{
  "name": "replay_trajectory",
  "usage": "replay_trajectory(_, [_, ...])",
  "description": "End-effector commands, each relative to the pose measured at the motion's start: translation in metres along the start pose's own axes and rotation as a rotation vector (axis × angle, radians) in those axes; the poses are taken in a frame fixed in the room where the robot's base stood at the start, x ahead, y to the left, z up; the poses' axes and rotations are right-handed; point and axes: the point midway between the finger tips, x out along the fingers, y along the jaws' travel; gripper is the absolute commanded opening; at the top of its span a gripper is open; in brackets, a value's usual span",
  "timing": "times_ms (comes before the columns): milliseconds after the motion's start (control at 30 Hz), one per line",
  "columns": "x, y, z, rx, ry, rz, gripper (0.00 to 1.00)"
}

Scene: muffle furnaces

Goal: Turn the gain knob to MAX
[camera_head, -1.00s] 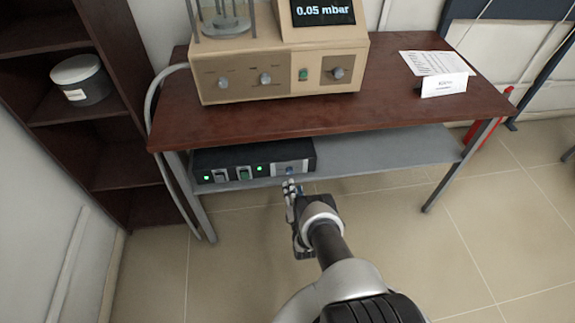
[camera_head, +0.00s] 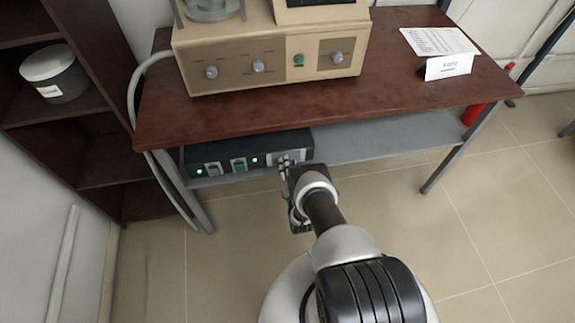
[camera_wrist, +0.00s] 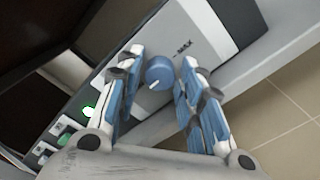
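The gain knob (camera_wrist: 159,73) is a round blue knob with a white pointer line, on the silver right end of a black control box (camera_head: 222,150). In the wrist view a "MAX" label (camera_wrist: 183,47) is printed on the panel beyond the knob, and the pointer line aims down and left, away from the label. My gripper (camera_wrist: 153,85) is open, with a blue-padded finger on each side of the knob and visible gaps between. In the head view my gripper (camera_head: 288,165) is at the box's right end and hides the knob.
The box sits on a grey lower shelf (camera_head: 390,142) under a brown tabletop (camera_head: 400,75). A beige instrument with knobs (camera_head: 270,60) stands on top. Green lights (camera_head: 255,160) and switches are on the box's left part. A dark bookcase (camera_head: 70,150) is at left.

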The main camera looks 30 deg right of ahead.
Motion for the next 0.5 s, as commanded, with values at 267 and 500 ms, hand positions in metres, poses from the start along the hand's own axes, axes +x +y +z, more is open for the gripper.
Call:
replay_trajectory(267, [0.0001, 0.0001, 0.0, 0.0, 0.0, 0.0, 0.14])
replay_trajectory(500, [0.0003, 0.0001, 0.0, 0.0, 0.0, 0.0, 0.01])
